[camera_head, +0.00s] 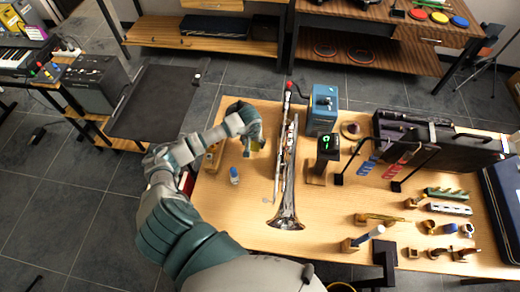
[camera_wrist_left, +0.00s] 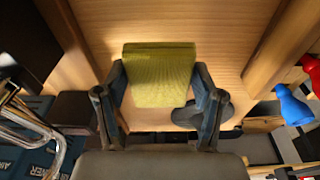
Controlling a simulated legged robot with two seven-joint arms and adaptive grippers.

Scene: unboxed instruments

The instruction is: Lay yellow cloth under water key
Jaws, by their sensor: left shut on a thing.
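The yellow cloth (camera_wrist_left: 160,75) is a folded, olive-yellow pad between the fingers of my left gripper (camera_wrist_left: 160,95) in the left wrist view. In the head view my left gripper (camera_head: 254,142) is shut on it above the table, left of the silver brass instrument; only a little yellow shows there. The silver brass instrument (camera_head: 287,190) lies lengthwise on the table, its bell toward me. Its water key is too small to make out. The gripper and cloth are apart from the instrument. My right gripper is not in view.
A small blue-capped bottle (camera_head: 234,175) stands left of the instrument. A blue box (camera_head: 322,110) and a tuner with a green display (camera_head: 327,145) stand to its right. Stands, a black case (camera_head: 440,135) and small parts fill the right side. Bare wooden table (camera_head: 235,215) lies at front left.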

